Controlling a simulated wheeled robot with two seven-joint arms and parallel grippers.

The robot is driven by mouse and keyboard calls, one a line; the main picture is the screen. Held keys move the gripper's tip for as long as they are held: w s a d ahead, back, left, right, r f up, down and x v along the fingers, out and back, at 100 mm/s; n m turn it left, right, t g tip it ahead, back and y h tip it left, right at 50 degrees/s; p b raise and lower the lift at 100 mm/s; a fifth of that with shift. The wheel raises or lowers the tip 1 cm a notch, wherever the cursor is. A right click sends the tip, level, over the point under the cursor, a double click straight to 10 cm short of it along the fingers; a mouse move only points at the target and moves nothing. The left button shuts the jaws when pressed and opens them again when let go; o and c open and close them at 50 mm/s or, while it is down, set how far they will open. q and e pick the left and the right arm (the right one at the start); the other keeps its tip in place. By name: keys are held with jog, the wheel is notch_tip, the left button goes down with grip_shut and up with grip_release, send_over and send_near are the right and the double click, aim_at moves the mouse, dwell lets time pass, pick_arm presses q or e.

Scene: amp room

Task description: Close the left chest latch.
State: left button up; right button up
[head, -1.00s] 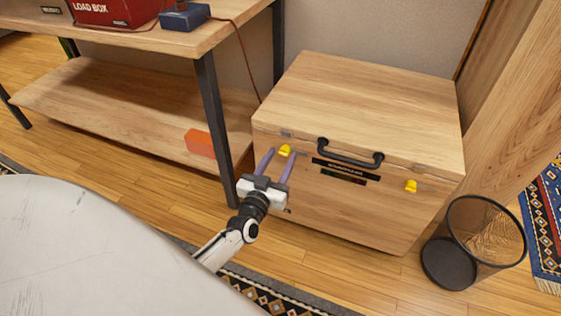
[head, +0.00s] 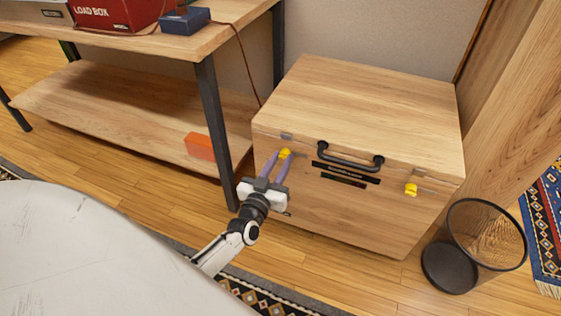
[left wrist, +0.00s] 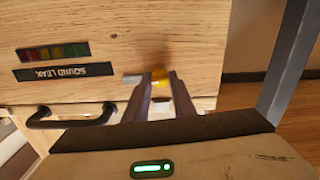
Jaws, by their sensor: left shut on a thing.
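The wooden chest (head: 345,208) stands against the wall with its lid down and a black handle (head: 350,160) at the front. The left chest latch (head: 285,153) is a small yellow piece near the chest's front left top. My left gripper (head: 280,157) is shut on it, with the purple fingers on either side. The left wrist view also shows the yellow latch (left wrist: 160,77) between the fingers; they partly hide it. The right latch (head: 411,189), also yellow, sits at the front right of the chest. My right gripper is not in view.
A wooden workbench (head: 150,30) with a black leg (head: 214,125) stands close to the left of the chest. An orange block (head: 200,146) lies on its lower shelf. A wire basket (head: 487,238) stands right of the chest.

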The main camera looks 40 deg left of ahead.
pick_arm(q)
jog(key=shift+f+n+b, duration=0.15)
jog(key=shift+n+b, duration=1)
jog(key=shift+n, duration=7.25)
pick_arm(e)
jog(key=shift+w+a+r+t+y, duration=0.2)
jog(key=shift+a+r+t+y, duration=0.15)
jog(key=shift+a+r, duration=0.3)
pick_arm(q)
jog(key=o, duration=1.1)
jog(key=shift+c, duration=0.2)
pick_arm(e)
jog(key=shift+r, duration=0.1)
pick_arm(q)
jog(key=shift+s, duration=0.1)
